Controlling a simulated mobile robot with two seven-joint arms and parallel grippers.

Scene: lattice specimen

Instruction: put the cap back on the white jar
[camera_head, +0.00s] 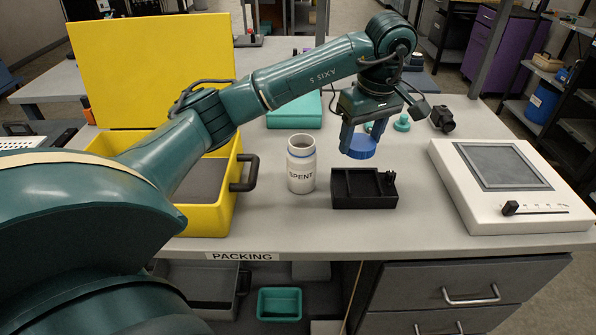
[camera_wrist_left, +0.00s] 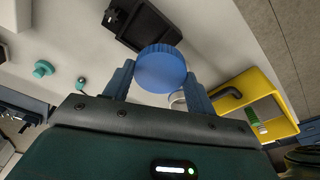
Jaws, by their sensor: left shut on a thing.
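The white jar (camera_head: 301,165), labelled SPENT, stands upright and open on the table. The blue cap (camera_head: 361,148) is held in my left gripper (camera_head: 360,143), above the table and to the right of the jar, behind the black tray. In the left wrist view the cap (camera_wrist_left: 161,69) sits between the two fingers of my left gripper (camera_wrist_left: 158,85), which are shut on it. There only a bit of the jar (camera_wrist_left: 178,97) shows, mostly hidden behind the cap and a finger. My right gripper is not in view.
A black divided tray (camera_head: 363,203) sits right of the jar, near the front edge. A yellow case (camera_head: 213,215) with its lid raised stands at left. A white device (camera_head: 455,190) is at right. A teal box (camera_head: 295,112) and small teal pieces (camera_head: 402,123) lie behind.

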